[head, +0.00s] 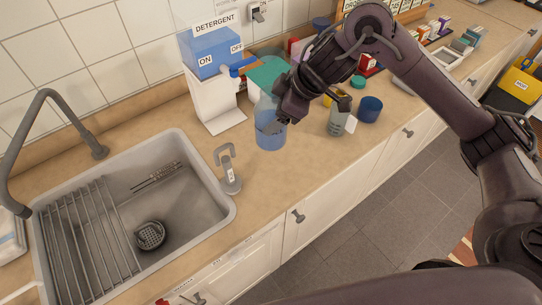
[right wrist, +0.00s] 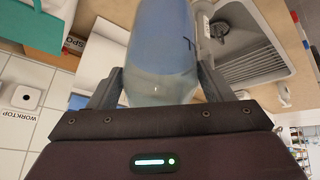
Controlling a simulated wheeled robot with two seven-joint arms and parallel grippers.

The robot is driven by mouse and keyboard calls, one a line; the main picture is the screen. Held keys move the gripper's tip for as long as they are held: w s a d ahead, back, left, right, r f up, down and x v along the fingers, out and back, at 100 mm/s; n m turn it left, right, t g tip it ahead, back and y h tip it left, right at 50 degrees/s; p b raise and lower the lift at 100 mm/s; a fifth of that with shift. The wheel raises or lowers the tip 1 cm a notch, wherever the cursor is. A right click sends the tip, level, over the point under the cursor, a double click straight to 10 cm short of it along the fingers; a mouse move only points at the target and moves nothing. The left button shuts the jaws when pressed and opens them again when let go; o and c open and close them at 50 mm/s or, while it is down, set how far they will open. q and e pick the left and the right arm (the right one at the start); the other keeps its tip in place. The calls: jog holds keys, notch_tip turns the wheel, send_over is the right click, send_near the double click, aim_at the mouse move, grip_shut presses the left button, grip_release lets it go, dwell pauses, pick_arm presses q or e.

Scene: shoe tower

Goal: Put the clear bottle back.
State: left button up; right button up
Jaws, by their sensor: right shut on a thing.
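The clear bottle (head: 270,139) holds blue liquid and appears upright over the worktop, to the right of the detergent dispenser (head: 212,55). I cannot tell whether its base touches the worktop. My right gripper (head: 275,122) is shut on the bottle's side. In the right wrist view the bottle (right wrist: 163,55) sits between both fingers (right wrist: 162,90), and part of its lettering shows. The dispenser has a blue tank, ON and OFF marks and a white stand. My left gripper is not in view.
A sink (head: 190,210) lies at the left, with a grey tap (head: 95,148). A small grey hook-topped object (head: 228,172) stands by its rim. A teal thing (head: 268,73) is behind the bottle. A grey-green container (head: 339,118) and a dark blue cup (head: 370,108) stand to the right.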

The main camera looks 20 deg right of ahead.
aim_at(275, 142)
notch_tip(275, 142, down, 7)
jog(key=shift+r+b, duration=0.1)
jog(key=shift+b, duration=0.6)
notch_tip(275, 142, down, 4)
jog(key=shift+w+a+f+p, duration=0.1)
jog(key=shift+w+p, duration=0.05)
jog(key=shift+p, duration=0.15)
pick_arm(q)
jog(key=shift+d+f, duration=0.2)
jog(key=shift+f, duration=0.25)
pick_arm(e)
notch_tip(275, 142, down, 4)
jog(key=shift+f, duration=0.1)
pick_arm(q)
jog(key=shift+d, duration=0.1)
pick_arm(e)
jog(key=shift+f, duration=0.2)
jog(key=o, duration=1.4)
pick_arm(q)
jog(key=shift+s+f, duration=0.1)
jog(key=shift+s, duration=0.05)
